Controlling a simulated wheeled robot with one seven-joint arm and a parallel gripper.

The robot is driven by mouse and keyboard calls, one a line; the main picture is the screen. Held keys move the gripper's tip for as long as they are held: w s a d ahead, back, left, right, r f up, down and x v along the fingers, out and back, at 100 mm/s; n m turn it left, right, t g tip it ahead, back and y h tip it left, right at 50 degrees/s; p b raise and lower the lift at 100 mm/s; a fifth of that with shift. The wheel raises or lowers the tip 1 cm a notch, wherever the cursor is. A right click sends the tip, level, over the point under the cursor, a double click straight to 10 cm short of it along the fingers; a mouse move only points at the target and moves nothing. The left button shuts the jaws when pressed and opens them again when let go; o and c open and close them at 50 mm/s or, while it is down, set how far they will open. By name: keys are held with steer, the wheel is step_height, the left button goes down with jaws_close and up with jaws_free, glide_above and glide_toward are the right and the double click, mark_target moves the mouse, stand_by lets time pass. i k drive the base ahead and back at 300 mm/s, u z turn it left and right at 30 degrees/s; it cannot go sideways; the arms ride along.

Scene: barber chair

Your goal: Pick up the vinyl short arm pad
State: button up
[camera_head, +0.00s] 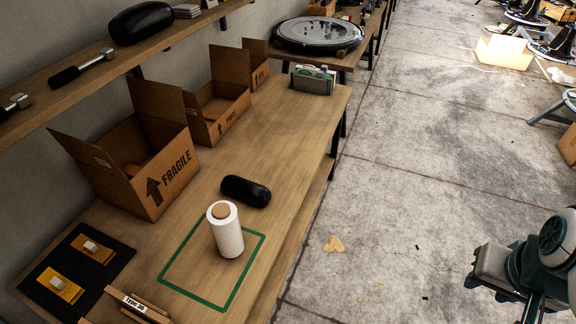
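A short black pad (246,191) with rounded ends lies flat on the wooden workbench (290,125). It is behind and slightly right of a white roll (227,232), with a small gap between them. It lies outside the green outlined rectangle (182,247). A larger black pad (141,22) lies on the wall shelf. My arm's end, with what looks like my gripper (497,268), is at the lower right over the floor, well apart from the bench and empty of any visible pad. Its fingers cannot be made out clearly.
The white roll stands upright in the green rectangle. Open cardboard boxes (165,170) line the bench's wall side. A dark mat (62,291) with yellow pieces and a "Type" labelled holder (138,306) are at front left. The floor right of the bench (400,180) is mostly clear.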

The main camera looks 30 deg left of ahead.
mark_target(252, 193)
steer(key=i, duration=1.3)
steer(key=u, duration=3.2)
